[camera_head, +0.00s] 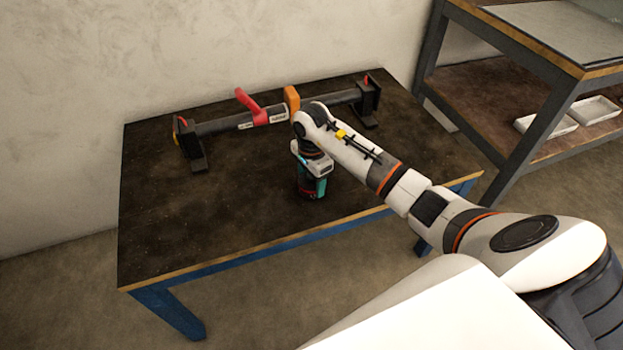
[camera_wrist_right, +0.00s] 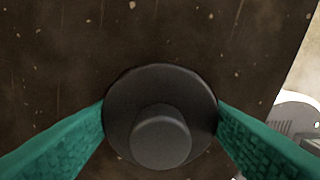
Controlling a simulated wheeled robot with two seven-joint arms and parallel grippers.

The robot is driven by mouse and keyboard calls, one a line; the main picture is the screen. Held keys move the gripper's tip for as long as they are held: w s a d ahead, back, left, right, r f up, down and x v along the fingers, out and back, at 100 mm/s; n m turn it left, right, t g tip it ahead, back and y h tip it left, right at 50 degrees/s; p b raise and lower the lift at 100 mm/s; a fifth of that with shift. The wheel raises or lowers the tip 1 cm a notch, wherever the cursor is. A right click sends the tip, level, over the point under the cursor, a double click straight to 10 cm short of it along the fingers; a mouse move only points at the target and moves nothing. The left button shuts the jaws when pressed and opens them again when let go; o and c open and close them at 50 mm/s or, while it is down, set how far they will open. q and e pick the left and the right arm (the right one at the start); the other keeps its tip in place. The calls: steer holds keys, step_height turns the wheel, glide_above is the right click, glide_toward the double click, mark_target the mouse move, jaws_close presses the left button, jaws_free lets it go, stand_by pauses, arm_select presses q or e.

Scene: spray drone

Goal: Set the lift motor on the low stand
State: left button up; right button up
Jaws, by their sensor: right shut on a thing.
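The lift motor (camera_wrist_right: 160,115) is a dark grey round body with a smaller raised hub, seen end-on in the right wrist view. My right gripper (camera_head: 314,190) points down over the front middle of the table. Its two green fingers (camera_wrist_right: 160,130) are shut on the motor's sides. In the head view the motor is mostly hidden by the fingers, and I cannot tell whether it touches the table. Two black supports stand at the back, the left one (camera_head: 196,152) and the right one (camera_head: 369,98). I cannot tell whether either is the low stand. My left gripper is out of view.
A dark tube (camera_head: 222,124) with a red lever (camera_head: 250,104) and an orange block (camera_head: 292,98) spans the supports behind my gripper. The dark tabletop (camera_head: 190,225) is clear at the left front. A shelved bench (camera_head: 520,75) with white trays (camera_head: 595,109) stands at the right.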

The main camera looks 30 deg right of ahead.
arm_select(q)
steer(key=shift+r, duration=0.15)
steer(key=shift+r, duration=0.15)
arm_select(e)
steer(key=o, duration=1.4)
arm_select(q)
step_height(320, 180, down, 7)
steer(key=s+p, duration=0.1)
steer(key=shift+p, duration=0.4)
arm_select(e)
step_height(320, 180, up, 12)
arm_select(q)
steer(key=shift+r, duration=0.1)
